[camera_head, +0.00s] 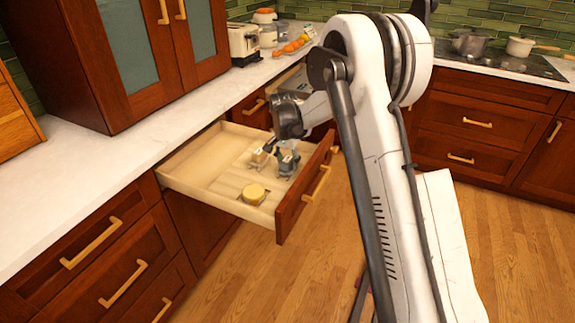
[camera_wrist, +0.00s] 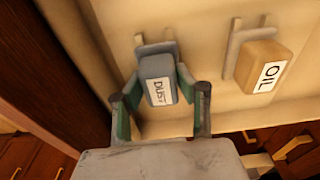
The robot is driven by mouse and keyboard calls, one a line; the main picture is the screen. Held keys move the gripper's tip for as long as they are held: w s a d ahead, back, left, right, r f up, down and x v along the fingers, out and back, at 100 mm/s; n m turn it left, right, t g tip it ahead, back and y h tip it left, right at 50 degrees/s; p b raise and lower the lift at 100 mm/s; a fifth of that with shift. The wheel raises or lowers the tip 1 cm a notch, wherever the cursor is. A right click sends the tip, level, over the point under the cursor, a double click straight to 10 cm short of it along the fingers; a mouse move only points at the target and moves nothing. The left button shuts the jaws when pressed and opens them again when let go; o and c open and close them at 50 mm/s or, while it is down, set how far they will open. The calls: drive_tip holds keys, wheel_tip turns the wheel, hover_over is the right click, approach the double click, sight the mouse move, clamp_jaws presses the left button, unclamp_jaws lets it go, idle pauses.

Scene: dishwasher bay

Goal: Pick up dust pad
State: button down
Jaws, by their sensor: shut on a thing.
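The dust pad (camera_wrist: 158,78) is a small blue-grey block with a white DUST label, seen in the wrist view between the two green-and-grey fingers of my gripper (camera_wrist: 157,84). My gripper is shut on its sides. A grey holder shows behind the pad; I cannot tell whether the pad still touches it. In the head view my gripper (camera_head: 287,160) reaches down into the open drawer (camera_head: 196,172), near its front panel. The pad is small and mostly hidden by the fingers there.
A tan OIL pad (camera_wrist: 263,66) sits in a similar holder to the right in the wrist view. The drawer front (camera_head: 306,190) stands close to my gripper. The white counter (camera_head: 110,150) is largely clear.

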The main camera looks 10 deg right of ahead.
sight(288, 159)
drive_tip(key=shift+r, duration=0.1)
drive_tip(key=shift+r, duration=0.5)
wheel_tip(288, 159, up, 3)
drive_tip(key=shift+f, duration=0.15)
drive_tip(key=s+a+r+p, duration=0.1)
drive_tip(key=s+a+r, duration=0.5)
drive_tip(key=a, duration=0.3)
drive_tip(key=shift+s+a+r, duration=0.25)
drive_tip(key=shift+a+r, duration=0.1)
drive_tip(key=shift+r, duration=0.2)
